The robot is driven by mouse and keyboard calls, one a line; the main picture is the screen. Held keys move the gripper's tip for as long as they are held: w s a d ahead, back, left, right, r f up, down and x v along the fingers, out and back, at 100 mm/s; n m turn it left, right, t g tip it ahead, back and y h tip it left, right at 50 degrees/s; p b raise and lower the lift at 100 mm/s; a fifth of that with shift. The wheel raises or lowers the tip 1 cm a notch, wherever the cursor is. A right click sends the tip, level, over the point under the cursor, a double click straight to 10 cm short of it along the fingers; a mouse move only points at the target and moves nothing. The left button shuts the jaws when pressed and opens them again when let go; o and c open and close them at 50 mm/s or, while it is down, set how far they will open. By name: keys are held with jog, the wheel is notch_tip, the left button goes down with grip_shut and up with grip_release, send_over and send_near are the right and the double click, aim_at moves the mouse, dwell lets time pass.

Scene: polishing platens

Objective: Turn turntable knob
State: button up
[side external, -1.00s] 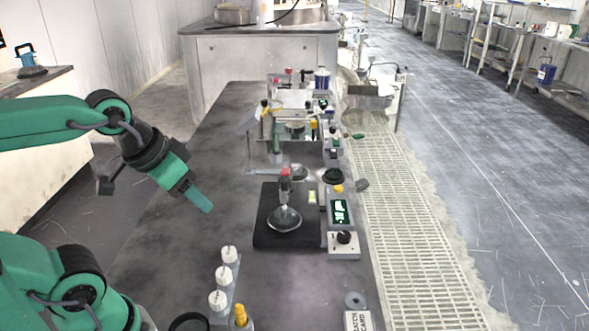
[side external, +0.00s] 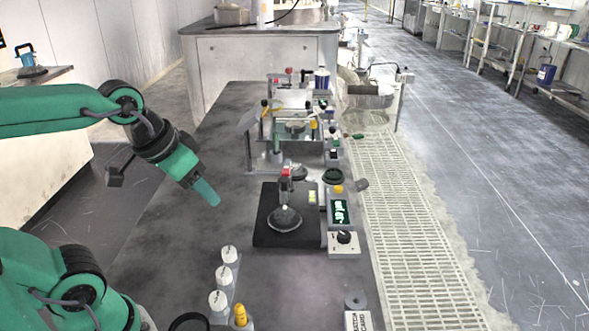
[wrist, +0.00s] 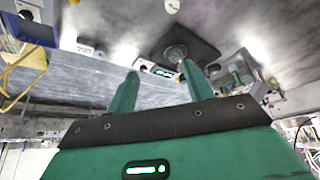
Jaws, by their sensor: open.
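The black knob (side external: 344,237) sits on a small white control box (side external: 344,250) at the right edge of the bench. A black platen base (side external: 268,238) with a round glassy disc (side external: 285,219) stands to its left, with a green-lit display (side external: 340,212) just behind the knob box. My gripper (side external: 208,196) is above the bench, left of the platen and apart from it. In the wrist view my gripper (wrist: 160,82) shows two separated green fingers with nothing between them. The platen base (wrist: 205,47) appears beyond the right finger there.
A second apparatus (side external: 295,125) stands farther back. The bench top (side external: 185,245) left of the platen is clear.

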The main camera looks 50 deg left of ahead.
jog(key=w+d+r+n+g, duration=0.1)
jog(key=w+d+n+g, duration=0.1)
jog(key=w, duration=0.7)
jog(key=n+g, duration=0.3)
jog(key=n, duration=0.1)
send_over(344, 234)
notch_tip(344, 234, down, 15)
jog(key=shift+s+f, duration=0.1)
jog(key=shift+s, duration=0.05)
jog(key=shift+d+f, duration=0.1)
jog(key=shift+f, duration=0.2)
jog(key=shift+f, duration=3.95)
jog(key=c, duration=1)
